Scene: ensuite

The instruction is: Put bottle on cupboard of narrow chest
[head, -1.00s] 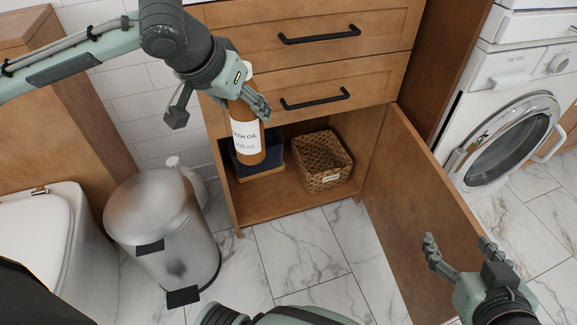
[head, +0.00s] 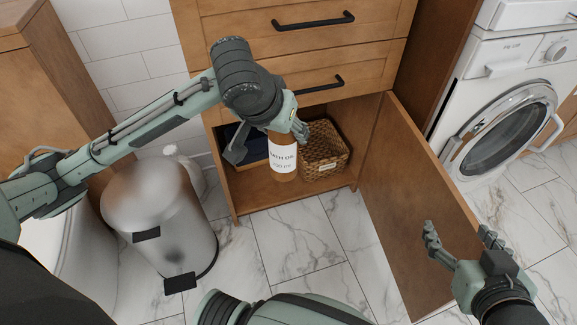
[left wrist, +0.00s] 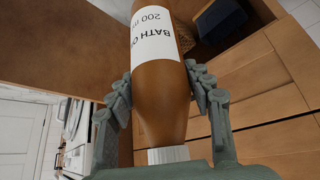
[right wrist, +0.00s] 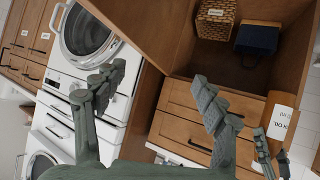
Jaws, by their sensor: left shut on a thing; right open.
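The bottle (head: 283,158) is amber-brown with a white BATH OIL label. My left gripper (head: 290,130) is shut on its upper part and holds it upright in front of the cupboard opening. In the left wrist view the bottle (left wrist: 160,85) sits between both fingers, its white cap near the palm. The narrow chest (head: 300,75) is wooden, with drawers above an open cupboard (head: 265,197). The cupboard door (head: 410,210) stands open to the right. My right gripper (head: 462,245) is open and empty, in front of the door's right side.
A wicker basket (head: 325,150) and a dark blue bin (head: 245,145) stand inside the cupboard, with bare shelf in front of them. A metal pedal bin (head: 160,220) stands to the left. A washing machine (head: 505,130) is at the right.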

